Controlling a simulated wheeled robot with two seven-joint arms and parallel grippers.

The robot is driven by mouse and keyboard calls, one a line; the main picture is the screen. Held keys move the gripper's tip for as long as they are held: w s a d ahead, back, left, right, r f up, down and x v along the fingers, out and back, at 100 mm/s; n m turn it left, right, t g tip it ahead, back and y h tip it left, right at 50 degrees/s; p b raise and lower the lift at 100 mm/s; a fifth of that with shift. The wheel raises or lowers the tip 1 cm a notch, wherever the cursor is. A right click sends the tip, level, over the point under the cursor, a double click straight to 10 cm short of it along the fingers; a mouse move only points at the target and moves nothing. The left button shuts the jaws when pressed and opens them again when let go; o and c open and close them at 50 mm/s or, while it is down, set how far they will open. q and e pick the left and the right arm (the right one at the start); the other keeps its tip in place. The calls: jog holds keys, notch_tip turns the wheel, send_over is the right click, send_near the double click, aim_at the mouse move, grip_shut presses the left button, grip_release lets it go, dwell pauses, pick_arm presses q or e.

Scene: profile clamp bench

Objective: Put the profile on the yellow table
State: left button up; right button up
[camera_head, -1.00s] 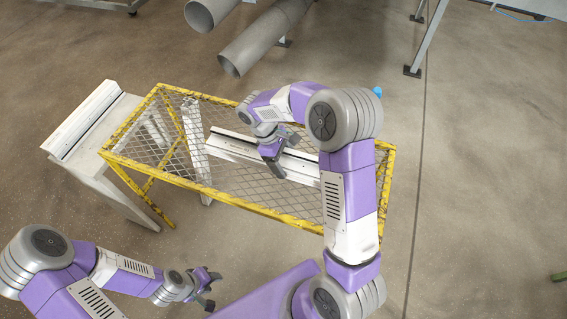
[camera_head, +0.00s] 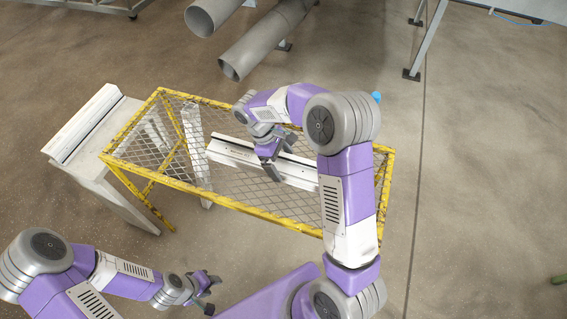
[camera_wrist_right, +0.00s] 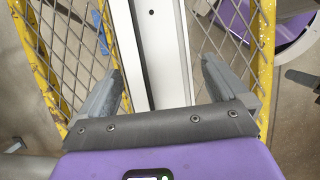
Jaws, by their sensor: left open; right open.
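The profile (camera_head: 229,152) is a long white bar with a dark groove. It lies on the mesh top of the yellow table (camera_head: 246,206). My right gripper (camera_head: 268,160) is at the profile's middle, open. In the right wrist view the profile (camera_wrist_right: 160,50) runs between the two spread fingers of the right gripper (camera_wrist_right: 158,85), with a gap on each side, so it is not gripped. My left gripper (camera_head: 209,290) is open and empty, off the table's near side at the lower left.
A white bench (camera_head: 105,185) with another white rail (camera_head: 85,123) on top stands left of the yellow table. Grey pipes (camera_head: 265,40) lie behind. The mesh is bare at the table's left part. Open floor lies to the right.

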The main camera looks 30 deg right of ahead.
jog(key=p+v, duration=0.3)
jog(key=v, duration=0.7)
jog(key=shift+f, duration=0.1)
